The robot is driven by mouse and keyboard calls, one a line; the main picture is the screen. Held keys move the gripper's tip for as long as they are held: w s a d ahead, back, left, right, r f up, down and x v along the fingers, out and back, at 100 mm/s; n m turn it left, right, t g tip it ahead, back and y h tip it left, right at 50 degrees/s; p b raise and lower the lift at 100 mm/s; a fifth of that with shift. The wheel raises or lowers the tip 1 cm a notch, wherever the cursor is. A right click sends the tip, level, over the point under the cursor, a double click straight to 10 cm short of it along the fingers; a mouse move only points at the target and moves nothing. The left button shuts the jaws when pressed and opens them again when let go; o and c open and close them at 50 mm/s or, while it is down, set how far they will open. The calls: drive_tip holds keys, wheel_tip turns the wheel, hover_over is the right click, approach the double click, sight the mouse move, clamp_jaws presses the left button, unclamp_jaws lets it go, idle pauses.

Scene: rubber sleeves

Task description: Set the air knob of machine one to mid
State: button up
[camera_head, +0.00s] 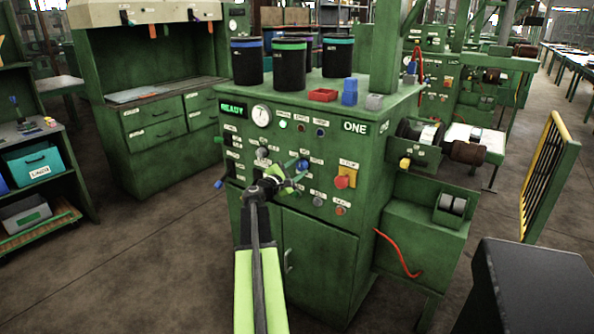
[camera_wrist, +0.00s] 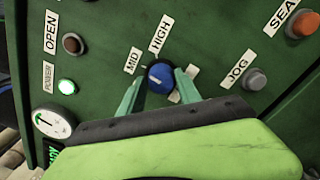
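A round blue knob (camera_wrist: 160,77) sits on the green front panel of the machine marked ONE. Labels reading MID (camera_wrist: 133,61) and HIGH (camera_wrist: 161,34) stand beside it; another label is partly hidden by a finger. A pale mark shows on the knob's face, but its exact setting is hard to tell. The knob also shows in the head view (camera_head: 303,165). My gripper (camera_wrist: 159,86) is open, with one green finger on each side of the knob. A small gap shows on the left; contact on the right is unclear. In the head view, my gripper (camera_head: 292,179) is at the panel.
Near the knob are a JOG button (camera_wrist: 254,79), a SEAL button (camera_wrist: 302,24), a lit green POWER lamp (camera_wrist: 67,87) and a gauge (camera_wrist: 53,121). A red knob on yellow (camera_head: 343,181) is at the panel's right. Dark canisters (camera_head: 290,68) stand on top.

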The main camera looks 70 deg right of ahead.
drive_tip(key=o, duration=0.4)
drive_tip(key=shift+w, duration=0.25)
drive_tip(key=shift+s, duration=0.1)
drive_tip(key=v, duration=1.7)
drive_tip(key=shift+a, duration=0.2)
